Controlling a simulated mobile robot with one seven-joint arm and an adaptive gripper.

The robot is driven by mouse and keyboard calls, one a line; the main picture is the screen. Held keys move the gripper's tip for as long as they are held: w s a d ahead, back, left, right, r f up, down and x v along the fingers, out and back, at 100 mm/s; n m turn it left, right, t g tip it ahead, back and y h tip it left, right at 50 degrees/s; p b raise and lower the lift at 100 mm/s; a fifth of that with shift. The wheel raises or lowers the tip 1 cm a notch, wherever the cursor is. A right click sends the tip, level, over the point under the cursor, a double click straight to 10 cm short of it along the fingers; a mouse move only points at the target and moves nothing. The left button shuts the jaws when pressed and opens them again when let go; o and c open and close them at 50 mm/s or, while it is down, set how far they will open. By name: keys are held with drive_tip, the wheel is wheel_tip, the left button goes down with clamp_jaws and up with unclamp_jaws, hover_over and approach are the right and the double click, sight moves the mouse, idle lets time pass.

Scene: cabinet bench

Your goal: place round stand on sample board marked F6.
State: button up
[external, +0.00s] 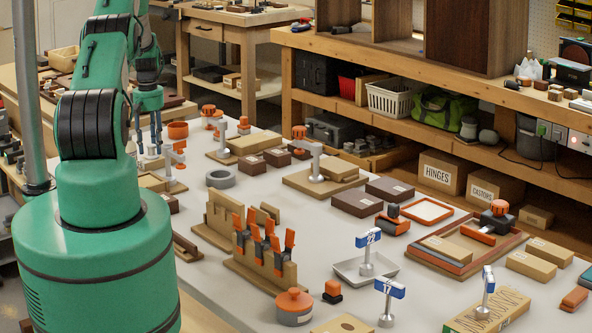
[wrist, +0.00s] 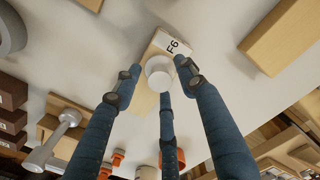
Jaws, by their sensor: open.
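The sample board marked F6 (wrist: 174,45) is a light wooden strip with a white label, lying on the grey tabletop in the wrist view. A pale round-topped piece (wrist: 158,68), which looks like the round stand, is over the board just below the label. My gripper (wrist: 160,88) has its three blue fingers spread around that piece, with visible gaps at the sides. Whether the piece's foot rests on the board is hidden. In the external view my gripper (external: 150,148) points down at the table's far left; the round piece is not clear there.
A grey clamp stand on a wooden base (wrist: 55,142) stands close by at lower left in the wrist view. A grey ring (external: 221,179), brown boxes and slotted wooden racks (external: 238,215) occupy the table nearby. A wooden block (wrist: 288,30) lies at upper right.

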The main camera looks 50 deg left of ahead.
sight(151, 145)
wheel_tip(151, 145, up, 12)
drive_tip(key=shift+f, duration=0.2)
idle(0.4)
idle(0.5)
idle(0.4)
